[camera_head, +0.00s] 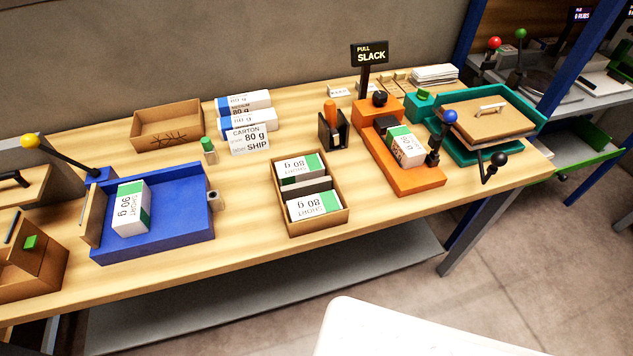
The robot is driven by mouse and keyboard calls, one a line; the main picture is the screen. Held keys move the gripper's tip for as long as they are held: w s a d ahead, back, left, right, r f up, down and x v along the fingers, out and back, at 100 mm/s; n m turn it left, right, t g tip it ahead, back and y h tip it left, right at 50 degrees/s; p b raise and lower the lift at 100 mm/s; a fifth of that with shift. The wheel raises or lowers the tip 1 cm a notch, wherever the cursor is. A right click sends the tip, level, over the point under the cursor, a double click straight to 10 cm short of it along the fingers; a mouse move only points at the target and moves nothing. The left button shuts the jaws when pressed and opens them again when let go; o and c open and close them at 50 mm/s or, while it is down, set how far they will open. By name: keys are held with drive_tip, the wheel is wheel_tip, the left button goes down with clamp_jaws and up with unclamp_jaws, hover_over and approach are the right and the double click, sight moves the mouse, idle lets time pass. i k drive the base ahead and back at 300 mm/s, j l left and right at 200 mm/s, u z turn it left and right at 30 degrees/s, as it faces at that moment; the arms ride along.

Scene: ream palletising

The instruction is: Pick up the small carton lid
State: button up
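A shallow brown cardboard piece (140,136) lies at the back left of the table, open side up, with dark marks inside. It looks like the small carton lid, but I cannot tell for sure. An open brown carton (320,229) stands at the middle front of the table. My gripper is not in view.
A blue tray (190,215) with a ream (131,208) stands left, an orange fixture (420,180) and a teal press (470,155) right.

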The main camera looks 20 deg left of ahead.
sight(480, 121)
drive_tip(key=i+l+u, duration=0.3)
drive_tip(key=l+u, duration=0.25)
drive_tip(key=i+l+u, duration=0.3)
drive_tip(key=l, duration=0.15)
drive_tip(key=l+u, duration=0.3)
